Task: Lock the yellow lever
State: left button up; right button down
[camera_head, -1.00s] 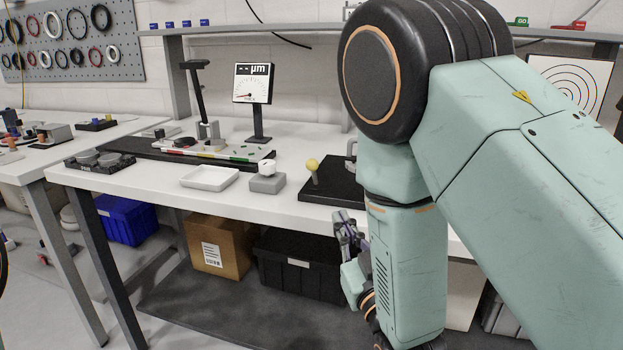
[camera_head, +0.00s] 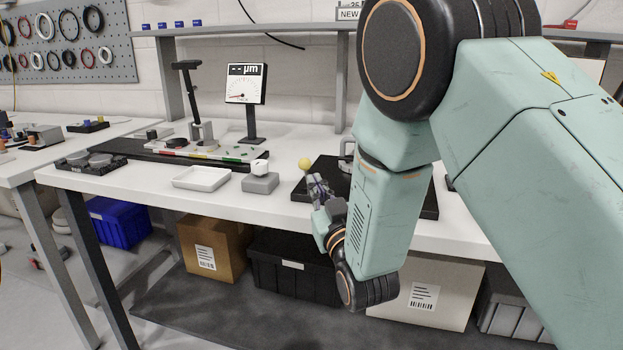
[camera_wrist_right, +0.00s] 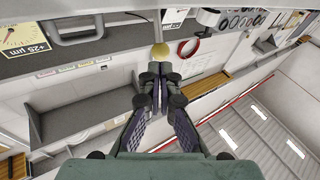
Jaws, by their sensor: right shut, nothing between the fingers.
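The yellow lever's round knob (camera_head: 305,164) shows at the left end of a black base plate (camera_head: 428,206) on the white bench. My gripper hides its stem in the head view. In the right wrist view the knob (camera_wrist_right: 160,50) sits just beyond my fingertips. My right gripper (camera_head: 318,184) is shut and empty, close below and beside the knob in the head view. Its closed fingers (camera_wrist_right: 159,70) point at the knob in the wrist view; I cannot tell whether they touch it. My left gripper is out of view.
A grey handle (camera_head: 347,155) stands on the plate behind my right arm. A grey block with a white knob (camera_head: 260,180), a white tray (camera_head: 202,178) and a gauge display (camera_head: 245,84) are to the left. Boxes stand under the bench.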

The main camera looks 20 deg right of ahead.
aim_at(309, 163)
jog(key=shift+x, duration=1.8)
jog(key=shift+w+d+r+m+g+p, duration=0.25)
jog(key=shift+r+m+g+p, duration=0.3)
jog(key=shift+p, duration=1.1)
jog(key=w+d+r+m+g+p, duration=0.1)
jog(key=g+p, duration=0.1)
jog(key=p, duration=0.2)
jog(key=w+m+g+p, duration=0.1)
jog(key=g+p, duration=0.1)
jog(key=p, duration=0.3)
jog(key=w+d+r+m+g+p, duration=0.1)
jog(key=w+g+p, duration=0.1)
jog(key=p, duration=0.3)
jog(key=shift+w+d+r+m+y, duration=0.1)
jog(key=shift+d+r+m+y, duration=0.2)
jog(key=shift+r, duration=0.1)
jog(key=shift+w+d+g+p, duration=0.25)
jog(key=shift+w+g+p, duration=0.05)
jog(key=shift+g+p, duration=0.25)
jog(key=shift+f, duration=0.3)
jog(key=shift+r+p, duration=0.5)
jog(key=shift+r, duration=0.4)
jog(key=shift+s+r, duration=0.1)
